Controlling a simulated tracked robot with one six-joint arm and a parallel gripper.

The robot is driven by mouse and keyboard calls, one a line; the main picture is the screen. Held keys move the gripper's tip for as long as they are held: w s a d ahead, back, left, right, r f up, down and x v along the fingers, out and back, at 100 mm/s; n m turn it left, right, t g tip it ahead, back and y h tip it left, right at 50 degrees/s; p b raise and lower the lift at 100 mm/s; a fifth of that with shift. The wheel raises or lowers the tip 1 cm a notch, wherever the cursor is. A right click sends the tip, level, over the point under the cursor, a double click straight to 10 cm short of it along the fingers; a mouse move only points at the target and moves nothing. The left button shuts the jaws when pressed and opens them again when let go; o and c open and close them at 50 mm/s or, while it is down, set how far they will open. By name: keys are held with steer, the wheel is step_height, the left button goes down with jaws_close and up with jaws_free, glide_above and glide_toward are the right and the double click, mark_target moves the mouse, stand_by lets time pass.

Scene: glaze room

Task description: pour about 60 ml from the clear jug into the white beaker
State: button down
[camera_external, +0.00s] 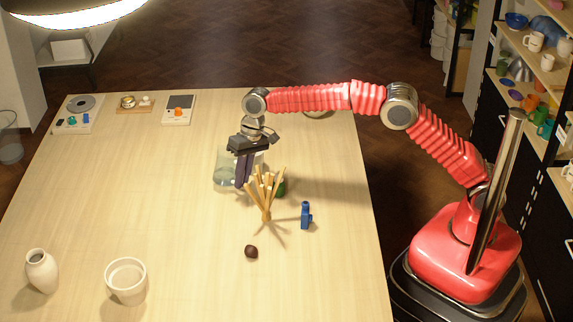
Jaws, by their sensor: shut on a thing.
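The clear jug (222,172) is upright near the middle of the table, with some pale bluish liquid showing low in it. My gripper (243,184) points down at the jug's right side, its dark fingers shut on it. The fingers hide part of the jug, and I cannot tell whether its base touches the table. The white beaker (126,288) stands upright at the front left of the table, apart from the jug. It has a wide open mouth, and I see no liquid in it.
A blue item (306,215), a dark lump (251,252) and a white vase (41,272) are on the table. The left middle is clear.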

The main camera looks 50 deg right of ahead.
steer(key=d+y, duration=0.1)
steer(key=y, duration=0.1)
steer(key=shift+d+r+y, duration=0.25)
steer(key=shift+d+y, duration=0.05)
steer(key=shift+d, duration=0.1)
steer(key=shift+d+r+t+y+p, duration=0.1)
steer(key=shift+d+r+y+p, duration=0.1)
steer(key=shift+r+y, duration=0.65)
steer(key=shift+d+r+t+y+p, duration=0.1)
steer(key=shift+d+r+y+p, duration=0.15)
steer(key=shift+y, duration=1.1)
steer(key=shift+d+r+t+y+p, duration=0.1)
steer(key=shift+d+r+y+p, duration=0.1)
steer(key=shift+r+y, duration=0.7)
steer(key=shift+f+y, duration=0.25)
steer(key=shift+y, duration=0.15)
steer(key=shift+d+r+y+p, duration=0.15)
steer(key=shift+r+y+p, duration=0.35)
steer(key=shift+y+p, duration=0.3)
steer(key=shift+s+d+r+y+p, duration=0.1)
steer(key=shift+d+r+y+p, duration=0.4)
steer(key=shift+y+p, duration=0.5)
steer(key=shift+d+f, duration=0.1)
